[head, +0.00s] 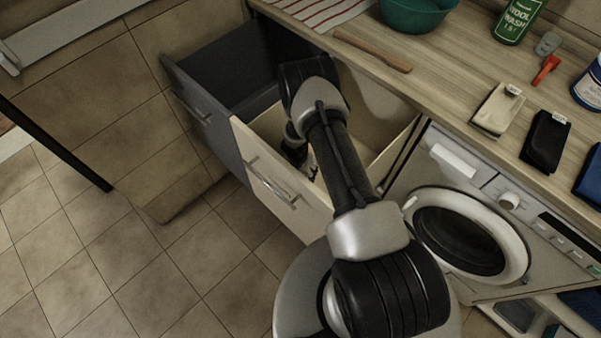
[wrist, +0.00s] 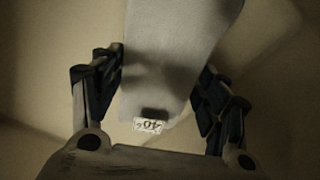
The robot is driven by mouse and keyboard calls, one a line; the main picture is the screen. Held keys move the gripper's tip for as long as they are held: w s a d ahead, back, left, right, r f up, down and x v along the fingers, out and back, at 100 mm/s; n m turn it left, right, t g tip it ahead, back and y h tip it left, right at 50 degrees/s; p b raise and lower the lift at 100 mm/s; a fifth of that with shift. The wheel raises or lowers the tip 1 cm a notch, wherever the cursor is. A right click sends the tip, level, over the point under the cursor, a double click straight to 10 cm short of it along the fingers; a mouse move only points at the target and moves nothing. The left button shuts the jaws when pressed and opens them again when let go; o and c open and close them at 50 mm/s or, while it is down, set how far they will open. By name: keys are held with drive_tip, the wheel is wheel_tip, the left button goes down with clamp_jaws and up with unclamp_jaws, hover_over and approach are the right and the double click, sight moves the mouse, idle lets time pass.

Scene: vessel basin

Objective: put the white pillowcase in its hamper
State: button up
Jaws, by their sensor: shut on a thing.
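My gripper (wrist: 163,78) is shut on the white pillowcase (wrist: 178,62), a pale folded cloth with a small white tag reading 40, in the wrist view. The cloth lies between the two dark fingers. Pale hamper walls surround it; I cannot tell whether it touches the bottom. In the head view, my arm reaches down into the cream pull-out hamper (head: 283,193), which stands open under the counter. The arm hides most of the gripper and the pillowcase there. An open dark grey hamper (head: 203,120) stands beside it to the left.
On the wooden counter (head: 440,92) lie a cream tagged cloth (head: 498,109), a black tagged cloth (head: 545,141) and a blue cloth (head: 590,178). A green bottle (head: 519,20) and teal bowl (head: 417,14) stand behind. A washing machine (head: 470,232) is right of the hampers. Floor at left is clear.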

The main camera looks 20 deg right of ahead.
drive_tip(key=shift+r, duration=0.1)
drive_tip(key=o, duration=1.2)
drive_tip(key=shift+o, duration=0.2)
